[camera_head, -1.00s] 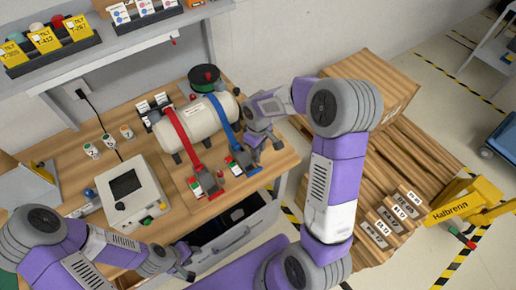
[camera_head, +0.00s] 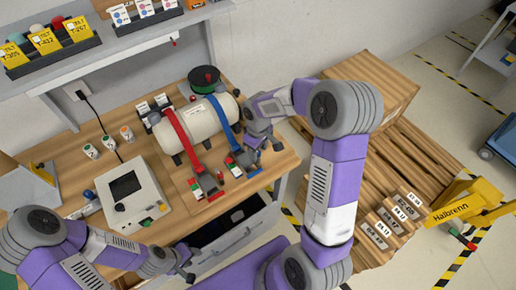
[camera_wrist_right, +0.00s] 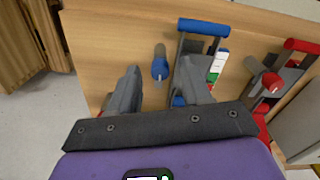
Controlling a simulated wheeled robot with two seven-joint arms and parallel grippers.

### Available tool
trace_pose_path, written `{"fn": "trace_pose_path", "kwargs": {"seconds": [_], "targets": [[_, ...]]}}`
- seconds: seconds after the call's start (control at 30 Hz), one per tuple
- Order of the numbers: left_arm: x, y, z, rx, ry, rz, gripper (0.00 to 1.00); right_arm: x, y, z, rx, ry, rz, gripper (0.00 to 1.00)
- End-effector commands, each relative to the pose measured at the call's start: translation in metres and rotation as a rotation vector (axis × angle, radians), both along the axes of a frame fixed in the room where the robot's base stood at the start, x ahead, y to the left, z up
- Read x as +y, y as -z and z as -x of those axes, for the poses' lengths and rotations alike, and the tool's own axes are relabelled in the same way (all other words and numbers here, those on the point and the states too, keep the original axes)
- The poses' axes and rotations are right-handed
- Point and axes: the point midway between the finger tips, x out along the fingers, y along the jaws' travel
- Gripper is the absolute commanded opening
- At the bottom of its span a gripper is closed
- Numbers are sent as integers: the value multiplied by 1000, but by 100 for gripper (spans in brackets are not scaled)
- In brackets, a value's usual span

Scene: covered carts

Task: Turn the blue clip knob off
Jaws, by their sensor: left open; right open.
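The blue clip (camera_head: 238,162) sits at the end of the blue strap (camera_head: 222,112) on the wooden bench, partly hidden by my right gripper in the head view. In the right wrist view its blue bar (camera_wrist_right: 203,27) and a white, green and red marker (camera_wrist_right: 217,65) show. A knob with a blue end (camera_wrist_right: 160,68) and grey shaft stands beside the clip. My right gripper (camera_wrist_right: 160,88) is open, its fingers either side of the knob's line; contact cannot be told. My left gripper (camera_head: 187,268) is open and empty, low in front of the bench.
The red clip (camera_head: 205,187) and its red knob (camera_wrist_right: 271,82) lie beside the blue one. The straps cross a white cylinder (camera_head: 195,122). A boxed device (camera_head: 133,196) stands left on the bench (camera_head: 60,160). Stacked pallets (camera_head: 400,170) are to the right.

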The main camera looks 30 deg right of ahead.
Motion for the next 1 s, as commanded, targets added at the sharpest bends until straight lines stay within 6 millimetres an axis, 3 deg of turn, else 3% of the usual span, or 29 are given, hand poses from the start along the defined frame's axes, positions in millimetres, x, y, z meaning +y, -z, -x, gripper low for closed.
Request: {"fn": "trace_pose_path", "kwargs": {"seconds": [0.5,1.0], "targets": [[0,-8,0,0,0,0,43,0,-71,-1,-4,-1,-1,48],[0,-8,0,0,0,0,43,0,-75,0,-2,-1,0,48]]}}
